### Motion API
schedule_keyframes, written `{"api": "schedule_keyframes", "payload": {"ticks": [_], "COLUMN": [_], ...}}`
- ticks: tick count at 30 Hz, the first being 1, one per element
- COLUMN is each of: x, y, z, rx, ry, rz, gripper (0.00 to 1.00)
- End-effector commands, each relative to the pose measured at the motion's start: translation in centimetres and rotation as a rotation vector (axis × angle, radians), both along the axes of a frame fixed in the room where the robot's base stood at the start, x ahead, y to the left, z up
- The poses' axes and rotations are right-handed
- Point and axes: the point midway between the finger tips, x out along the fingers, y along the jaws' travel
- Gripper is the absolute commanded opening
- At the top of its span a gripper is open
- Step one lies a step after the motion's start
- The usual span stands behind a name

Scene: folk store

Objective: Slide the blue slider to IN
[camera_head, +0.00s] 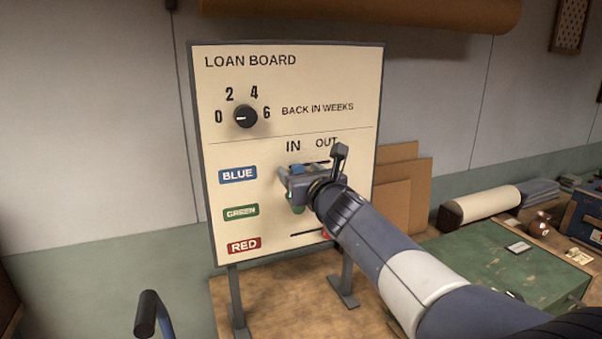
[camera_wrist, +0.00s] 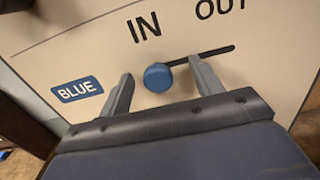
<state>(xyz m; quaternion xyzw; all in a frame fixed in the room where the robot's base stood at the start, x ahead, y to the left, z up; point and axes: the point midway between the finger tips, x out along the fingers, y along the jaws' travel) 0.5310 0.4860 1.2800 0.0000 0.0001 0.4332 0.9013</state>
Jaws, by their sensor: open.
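The loan board (camera_head: 228,140) stands upright with IN and OUT headings above its slider rows. The blue slider (camera_wrist: 157,77) is a round blue knob at the left end of its dark slot (camera_wrist: 215,54), below the word IN. The slot runs on to the right towards OUT. My gripper (camera_wrist: 160,68) is open, with one finger left of the knob and one right of it. A gap shows between the knob and each finger. In the head view my gripper hides most of the blue row.
The green slider (camera_head: 297,209) shows just below my gripper, and the red slider (camera_head: 325,234) is partly behind my arm. A black dial (camera_head: 245,116) sits higher on the board. Brown panels (camera_head: 405,190) and a green case (camera_head: 510,262) stand to the right.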

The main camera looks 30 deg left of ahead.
Motion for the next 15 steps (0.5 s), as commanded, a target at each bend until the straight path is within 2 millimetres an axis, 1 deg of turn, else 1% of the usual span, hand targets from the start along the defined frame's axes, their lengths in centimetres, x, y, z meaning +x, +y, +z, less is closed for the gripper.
{"api": "schedule_keyframes", "payload": {"ticks": [10, 15], "x": [-0.06, -0.74], "y": [-0.07, -0.97], "z": [-0.03, -0.05], "rx": [0.000, 0.000], "ry": [0.000, -0.002], "rz": [0.000, 0.000], "gripper": [0.62, 0.62]}}
